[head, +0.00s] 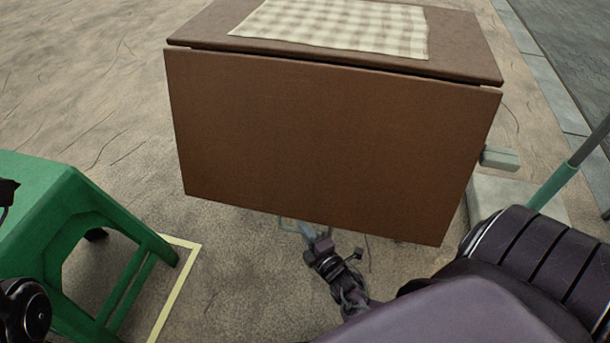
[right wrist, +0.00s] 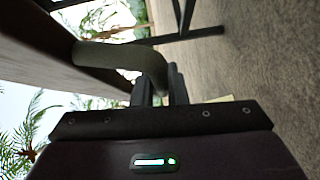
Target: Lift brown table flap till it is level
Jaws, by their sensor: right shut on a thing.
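The brown table flap (head: 320,140) hangs down steeply from the front edge of the brown table top (head: 460,45), with a dark gap between them. In the right wrist view, a grey-green curved handle (right wrist: 120,54) comes off the brown panel (right wrist: 28,45). My right gripper (right wrist: 166,88) is shut on this handle near its bend. In the head view, my right gripper (head: 306,232) is just below the flap's lower edge, which hides part of the handle. Only dark parts of my left arm show at the left edge; its jaws cannot be made out.
A checked cloth (head: 335,25) lies on the table top. A green stool (head: 60,215) stands at the left, beside a pale yellow line (head: 175,290) on the floor. A pale green block (head: 500,157) and a green pole (head: 560,180) are at the right. Floor is bare left of the table.

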